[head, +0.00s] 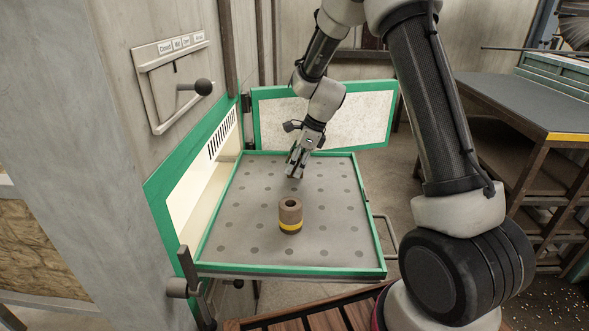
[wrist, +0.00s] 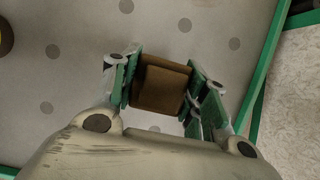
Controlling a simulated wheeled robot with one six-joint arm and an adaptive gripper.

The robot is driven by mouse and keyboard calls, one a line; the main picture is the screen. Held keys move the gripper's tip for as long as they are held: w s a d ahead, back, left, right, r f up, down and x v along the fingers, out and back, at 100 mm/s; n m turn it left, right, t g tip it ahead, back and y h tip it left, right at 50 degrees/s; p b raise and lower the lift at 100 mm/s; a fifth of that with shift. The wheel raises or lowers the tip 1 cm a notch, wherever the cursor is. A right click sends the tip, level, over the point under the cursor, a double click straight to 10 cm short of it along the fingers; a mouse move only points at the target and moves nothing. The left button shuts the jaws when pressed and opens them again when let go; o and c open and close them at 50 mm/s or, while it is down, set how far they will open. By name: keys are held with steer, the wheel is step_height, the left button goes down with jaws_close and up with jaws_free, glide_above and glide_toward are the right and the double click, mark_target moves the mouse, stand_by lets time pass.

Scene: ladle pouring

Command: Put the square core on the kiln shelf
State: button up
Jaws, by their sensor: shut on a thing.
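The square core (wrist: 160,84) is a brown block with squared sides, seen between my fingers in the wrist view. My gripper (head: 295,171) is shut on it and points down over the far half of the kiln shelf (head: 247,230). The fingers (wrist: 163,92) hide the core in the head view. I cannot tell whether the core touches the shelf or hangs just above it. The shelf is a grey, dotted tray with a green rim, pulled out of the open kiln.
A round brown core (head: 290,211) with a yellow band and a hole in its top stands on the shelf, nearer than my gripper. The green-framed kiln door (head: 340,112) stands open behind the shelf. A dark workbench (head: 520,95) is at the right. Much of the shelf is clear.

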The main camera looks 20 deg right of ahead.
steer(key=shift+f, duration=0.65)
steer(key=shift+f, duration=0.15)
steer(key=o, duration=1.1)
steer(key=shift+o, duration=0.2)
steer(key=v, duration=1.2)
steer(key=s+d+r+n+t+h, duration=0.1)
steer(key=s+d+r+n, duration=0.1)
steer(key=s+r+n, duration=0.5)
steer(key=s+d+r+n+h, duration=0.1)
steer(key=s+d+r+n, duration=0.2)
steer(key=s+r, duration=0.35)
steer(key=s+d+n+t+h, duration=0.1)
steer(key=s+d+n, duration=0.1)
steer(key=s+n, duration=0.3)
steer(key=s+d+n+h, duration=0.1)
steer(key=s+d+n, duration=0.2)
steer(key=s, duration=1.1)
steer(key=f+n, duration=0.1)
steer(key=n, duration=0.2)
steer(key=shift+d+n+t, duration=0.25)
steer(key=shift+n+t, duration=0.05)
steer(key=shift+t, duration=0.1)
